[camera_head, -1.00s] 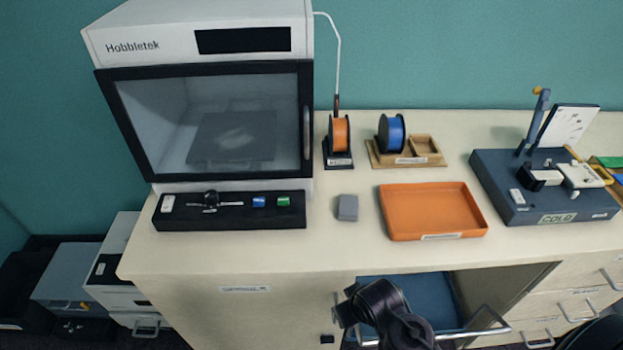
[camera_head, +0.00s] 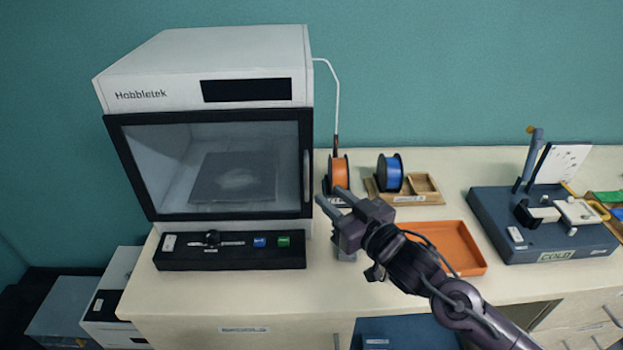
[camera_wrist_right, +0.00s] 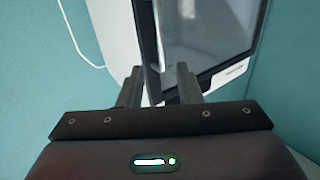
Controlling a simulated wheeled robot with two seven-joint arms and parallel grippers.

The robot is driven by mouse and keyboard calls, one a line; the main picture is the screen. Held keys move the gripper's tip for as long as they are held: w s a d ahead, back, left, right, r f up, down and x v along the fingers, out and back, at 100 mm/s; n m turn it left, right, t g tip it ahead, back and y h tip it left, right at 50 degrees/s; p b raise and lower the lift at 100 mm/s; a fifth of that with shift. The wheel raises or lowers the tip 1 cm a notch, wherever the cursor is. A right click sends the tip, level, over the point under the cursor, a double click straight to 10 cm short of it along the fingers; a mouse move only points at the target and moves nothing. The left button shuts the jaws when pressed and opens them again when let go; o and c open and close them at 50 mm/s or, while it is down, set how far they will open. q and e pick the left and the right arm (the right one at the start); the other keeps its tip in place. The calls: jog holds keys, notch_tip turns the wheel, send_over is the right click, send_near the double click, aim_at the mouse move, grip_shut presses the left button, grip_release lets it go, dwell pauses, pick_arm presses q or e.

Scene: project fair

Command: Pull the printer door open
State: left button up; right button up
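The white printer (camera_head: 210,120) labelled Hobbletek stands on the left of the counter. Its black-framed glass door (camera_head: 215,165) looks shut. The vertical door handle (camera_head: 307,175) is on the door's right side. My right gripper (camera_head: 330,197) is open and empty, in front and to the right of the handle's lower end, its fingers pointing towards the printer. In the right wrist view the gripper (camera_wrist_right: 160,85) has its two fingers apart, with the handle (camera_wrist_right: 148,45) ahead, apart from the fingers as far as I can tell. My left gripper is not in view.
A dark blue fixture (camera_head: 500,215) is farther right.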

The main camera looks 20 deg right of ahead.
aim_at(308, 178)
jog(key=p+x, duration=0.2)
jog(key=x, duration=0.4)
jog(key=shift+w+r, duration=0.15)
jog(key=shift+w, duration=0.1)
jog(key=shift+w+a, duration=0.3)
jog(key=shift+w, duration=0.2)
grip_shut()
